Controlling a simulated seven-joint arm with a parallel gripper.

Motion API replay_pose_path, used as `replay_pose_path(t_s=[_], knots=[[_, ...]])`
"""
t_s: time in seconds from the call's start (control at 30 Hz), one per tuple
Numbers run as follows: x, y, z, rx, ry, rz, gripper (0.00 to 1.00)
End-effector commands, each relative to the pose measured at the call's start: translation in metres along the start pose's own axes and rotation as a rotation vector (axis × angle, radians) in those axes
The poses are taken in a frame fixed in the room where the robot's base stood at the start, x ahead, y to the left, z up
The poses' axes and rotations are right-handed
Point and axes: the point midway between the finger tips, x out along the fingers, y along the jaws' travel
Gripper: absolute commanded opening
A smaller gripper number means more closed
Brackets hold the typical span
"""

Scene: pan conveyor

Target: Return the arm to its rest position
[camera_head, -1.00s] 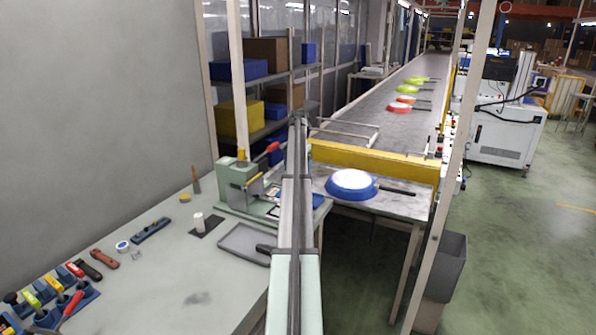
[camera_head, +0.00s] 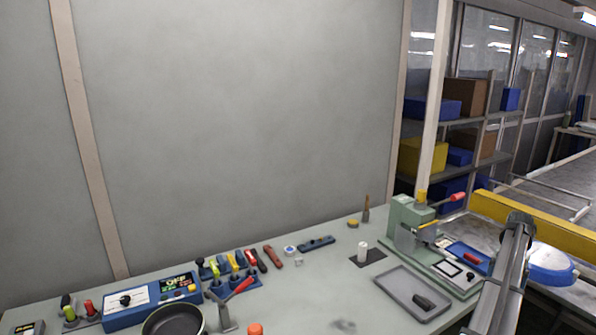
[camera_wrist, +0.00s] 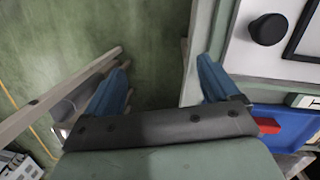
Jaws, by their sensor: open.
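My gripper (camera_wrist: 163,82) shows in the wrist view with its two blue fingers wide apart. Nothing is between them, and the green floor (camera_wrist: 155,60) lies below. In the head view my arm reaches in from the lower right. Its far end is beside the green press (camera_head: 408,228) and in front of the blue pan (camera_head: 552,264), partly covering the pan. The gripper's fingers cannot be made out in the head view.
The pale workbench (camera_head: 300,300) holds a grey tray (camera_head: 395,285), several hand tools, a blue control box (camera_head: 150,302) and a dark frying pan (camera_head: 173,322). A yellow barrier (camera_head: 535,225) crosses the conveyor end. In the wrist view, a pale post (camera_wrist: 75,90) stands left.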

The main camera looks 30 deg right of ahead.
Motion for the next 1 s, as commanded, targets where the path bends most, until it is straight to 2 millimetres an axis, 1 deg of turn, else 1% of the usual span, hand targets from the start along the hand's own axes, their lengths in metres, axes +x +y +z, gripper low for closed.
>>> replay_pose_path(t_s=[0.03, 0.17, 0.2, 0.27, 0.3, 0.37, 0.4, 0.47, 0.5, 0.6, 0.7, 0.83, 0.93, 1.0], knots=[[0.022, 0.013, 0.017, 0.022, -0.021, 0.012, 0.88], [0.072, 0.044, 0.048, 0.112, -0.07, 0.054, 0.88], [0.089, 0.053, 0.059, 0.145, -0.086, 0.07, 0.88], [0.115, 0.068, 0.078, 0.2, -0.111, 0.095, 0.88], [0.132, 0.079, 0.092, 0.237, -0.127, 0.113, 0.88], [0.156, 0.093, 0.113, 0.292, -0.151, 0.141, 0.88], [0.172, 0.102, 0.128, 0.329, -0.168, 0.159, 0.88], [0.194, 0.115, 0.15, 0.383, -0.19, 0.19, 0.88], [0.208, 0.122, 0.164, 0.419, -0.205, 0.21, 0.88], [0.24, 0.137, 0.198, 0.514, -0.235, 0.264, 0.88], [0.27, 0.144, 0.227, 0.617, -0.255, 0.325, 0.88], [0.305, 0.146, 0.259, 0.755, -0.263, 0.409, 0.88], [0.33, 0.14, 0.279, 0.839, -0.263, 0.476, 0.88], [0.346, 0.13, 0.291, 0.87, -0.264, 0.521, 0.88]])
